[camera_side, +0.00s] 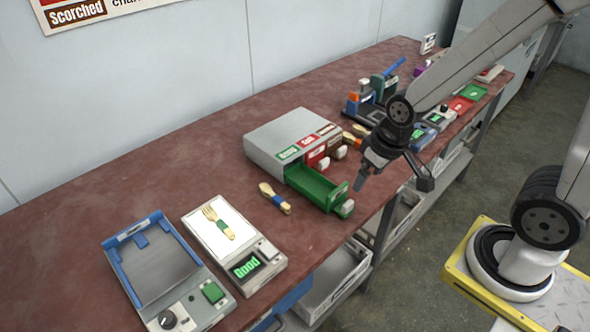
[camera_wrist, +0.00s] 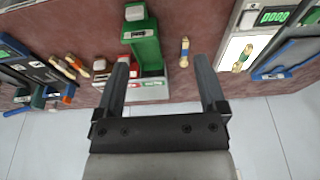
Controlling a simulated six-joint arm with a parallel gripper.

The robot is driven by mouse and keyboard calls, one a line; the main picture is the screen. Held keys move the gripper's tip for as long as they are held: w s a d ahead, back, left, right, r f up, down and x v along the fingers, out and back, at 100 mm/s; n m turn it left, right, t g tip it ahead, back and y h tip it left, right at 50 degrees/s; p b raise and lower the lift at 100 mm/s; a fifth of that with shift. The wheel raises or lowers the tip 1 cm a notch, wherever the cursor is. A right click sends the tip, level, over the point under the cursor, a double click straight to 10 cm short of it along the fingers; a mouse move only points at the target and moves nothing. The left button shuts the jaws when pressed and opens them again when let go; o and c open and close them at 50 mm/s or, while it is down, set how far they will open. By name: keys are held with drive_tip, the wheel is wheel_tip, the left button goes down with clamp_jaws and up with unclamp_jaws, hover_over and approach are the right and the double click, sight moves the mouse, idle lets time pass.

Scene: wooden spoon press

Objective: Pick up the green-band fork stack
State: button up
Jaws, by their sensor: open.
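The fork stack with a green band (camera_side: 218,223) lies on the white plate of a tester whose display reads "Good", front left of the side view. It also shows in the wrist view (camera_wrist: 243,59) at the upper right, its band small there. My gripper (camera_side: 394,180) is open and empty, well to the right of the fork stack and above the table's front edge near the open green drawer. In the wrist view my two fingers (camera_wrist: 161,68) are wide apart with nothing between them.
A spoon with a blue band (camera_side: 275,198) lies between the tester and the grey drawer box (camera_side: 265,145). The box's green drawer (camera_side: 318,187) stands open. A blue-framed press (camera_side: 155,265) is left of the tester. Bare table lies behind them.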

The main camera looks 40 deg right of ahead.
drive_tip(key=shift+c, duration=1.4)
drive_tip(key=t, duration=0.2)
approach(218, 220)
drive_tip(key=shift+w+a+f, duration=0.15)
drive_tip(key=shift+f, duration=0.65)
drive_tip(key=shift+f, duration=0.1)
drive_tip(key=shift+x, duration=1.25)
drive_tip(key=shift+w, duration=0.1)
drive_tip(key=shift+d+x, duration=0.2)
drive_tip(key=shift+x, duration=2.35)
